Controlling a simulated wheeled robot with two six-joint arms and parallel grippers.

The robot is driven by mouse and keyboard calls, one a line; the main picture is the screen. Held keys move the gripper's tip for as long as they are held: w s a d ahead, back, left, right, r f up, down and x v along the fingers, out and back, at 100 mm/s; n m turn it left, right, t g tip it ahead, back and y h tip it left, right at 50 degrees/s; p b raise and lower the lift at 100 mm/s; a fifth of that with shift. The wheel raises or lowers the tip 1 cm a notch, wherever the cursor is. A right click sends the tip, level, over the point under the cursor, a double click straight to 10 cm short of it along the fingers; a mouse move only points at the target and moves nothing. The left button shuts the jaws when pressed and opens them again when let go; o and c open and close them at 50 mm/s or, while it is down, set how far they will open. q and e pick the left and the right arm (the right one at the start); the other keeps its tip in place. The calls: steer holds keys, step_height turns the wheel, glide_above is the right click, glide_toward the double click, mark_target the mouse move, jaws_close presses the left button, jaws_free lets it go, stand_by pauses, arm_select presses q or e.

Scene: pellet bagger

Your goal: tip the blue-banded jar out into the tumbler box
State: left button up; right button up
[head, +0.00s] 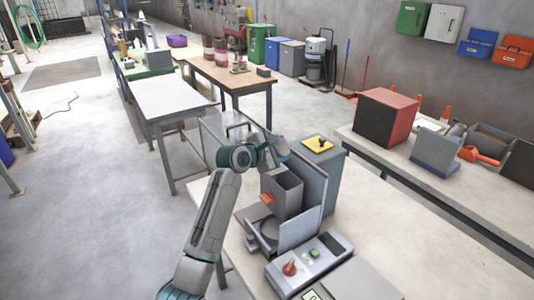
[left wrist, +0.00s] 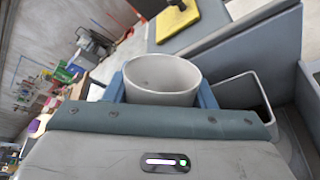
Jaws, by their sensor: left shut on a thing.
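My left gripper (head: 272,152) is shut on a pale, round, open-mouthed jar (left wrist: 162,82); the blue fingers of the left gripper (left wrist: 162,92) sit on both sides of it in the left wrist view. Its mouth and pale inner wall show, but its lower part is hidden and I see no band. I cannot pick out the jar in the head view. A grey open-topped box (head: 287,182) with an orange tab, likely the tumbler box, stands on the bench machine just below my left gripper. My right gripper is not in view.
A grey cabinet with a yellow pad (head: 318,144) stands just right of my left gripper. A control box with a red knob (head: 290,268) lies in front. A red and black box (head: 386,117) stands on the right bench. The pale table (head: 172,95) at left is clear.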

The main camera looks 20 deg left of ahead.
arm_select(q)
steer(key=n+b, duration=0.1)
steer(key=b, duration=0.1)
steer(key=a+n+h+b, duration=0.1)
steer(key=b, duration=0.1)
steer(key=shift+w+a+n, duration=0.1)
steer(key=shift+a+n, duration=0.2)
steer(key=shift+w+a+r+n+t+h+p, duration=0.2)
steer(key=shift+a+r+n+t+h+p, duration=0.3)
steer(key=shift+n+p, duration=0.25)
steer(key=shift+a+f+n, duration=0.1)
steer(key=shift+a+n, duration=0.15)
steer(key=shift+a, duration=0.1)
steer(key=shift+a+n+h+p, duration=0.4)
steer(key=shift+a+n+p, duration=0.15)
steer(key=shift+a+n, duration=0.25)
steer(key=shift+w+f+t, duration=0.1)
steer(key=shift+t, duration=0.2)
